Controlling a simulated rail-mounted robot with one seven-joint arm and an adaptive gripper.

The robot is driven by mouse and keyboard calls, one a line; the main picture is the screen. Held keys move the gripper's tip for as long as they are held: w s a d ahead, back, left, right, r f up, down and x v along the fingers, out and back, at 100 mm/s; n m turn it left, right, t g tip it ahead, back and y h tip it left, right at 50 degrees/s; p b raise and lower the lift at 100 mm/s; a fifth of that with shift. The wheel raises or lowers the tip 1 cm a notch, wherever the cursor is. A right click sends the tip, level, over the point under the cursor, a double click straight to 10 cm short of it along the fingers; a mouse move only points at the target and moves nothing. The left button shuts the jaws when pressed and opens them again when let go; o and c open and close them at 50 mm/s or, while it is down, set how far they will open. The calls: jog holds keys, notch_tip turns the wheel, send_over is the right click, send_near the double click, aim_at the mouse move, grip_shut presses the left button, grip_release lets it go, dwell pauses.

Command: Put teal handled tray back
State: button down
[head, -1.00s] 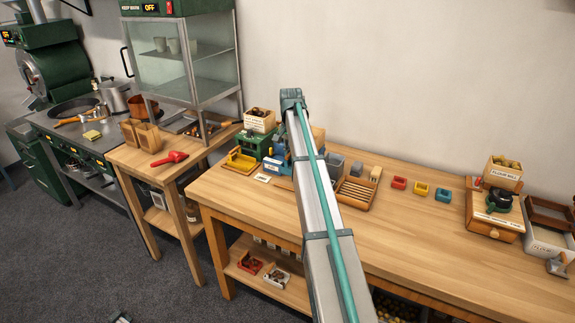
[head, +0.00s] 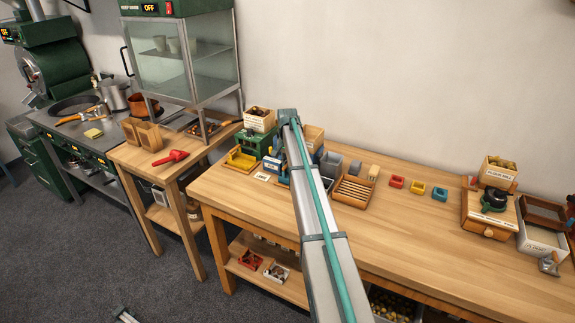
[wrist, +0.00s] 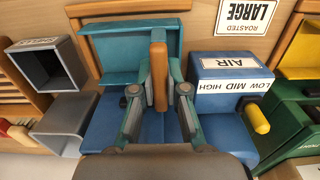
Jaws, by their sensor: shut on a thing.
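The teal tray (wrist: 117,58) shows in the wrist view, with an upright wooden handle (wrist: 158,62). My gripper (wrist: 159,92) is shut on this handle, one finger on each side. The tray lies at the blue machine (wrist: 220,110), which carries an AIR label and a LOW MID HIGH scale; I cannot tell whether the tray rests in it or is held just above. In the head view my arm hides the tray and my gripper; only part of the blue machine (head: 271,165) shows left of the arm.
A yellow lever (wrist: 257,120) sticks out of the blue machine's right side. A green machine (wrist: 297,115) with a yellow tray stands close on the right, grey bins (wrist: 62,125) on the left. Small red, yellow and blue boxes (head: 417,187) stand on the bench (head: 420,235), whose front is clear.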

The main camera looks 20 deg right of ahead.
jog(key=shift+f, duration=0.15)
jog(key=c, duration=1.2)
grip_release()
notch_tip(320, 180, up, 12)
jog(key=b, duration=0.3)
jog(key=shift+r, duration=0.2)
jog(key=shift+a, duration=0.1)
